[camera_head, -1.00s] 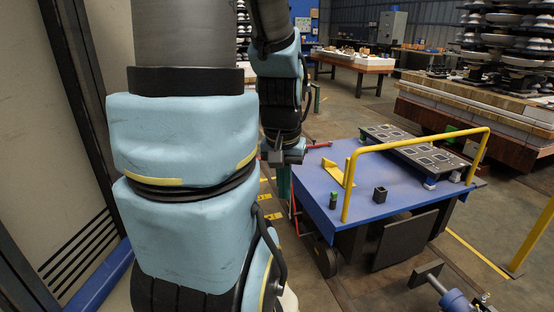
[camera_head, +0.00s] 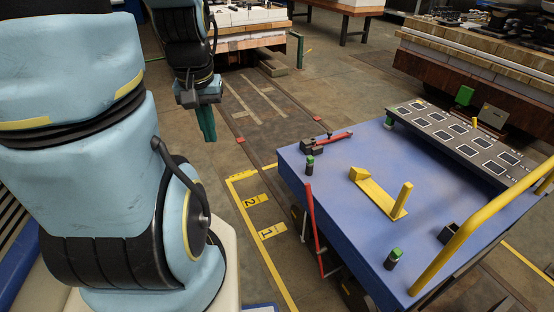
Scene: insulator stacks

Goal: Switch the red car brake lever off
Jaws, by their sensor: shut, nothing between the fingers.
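The blue-topped car (camera_head: 335,190) stands at the right. A long red lever (camera_head: 314,222) stands nearly upright, leaning slightly, along its left side. A second red handle (camera_head: 336,138) with a dark base lies on the car's far left corner. I cannot tell for certain which of the two is the brake lever. My gripper (camera_head: 207,124), with green fingers, hangs pointing down over the floor, left of the car and apart from both red parts. It is shut and empty.
A yellow bracket (camera_head: 380,197), small green-topped posts (camera_head: 395,257) and a black panel (camera_head: 455,136) sit on the car. A yellow rail (camera_head: 478,237) edges its right side. Yellow floor markings (camera_head: 252,201) lie left of the car. The floor beneath my gripper is clear.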

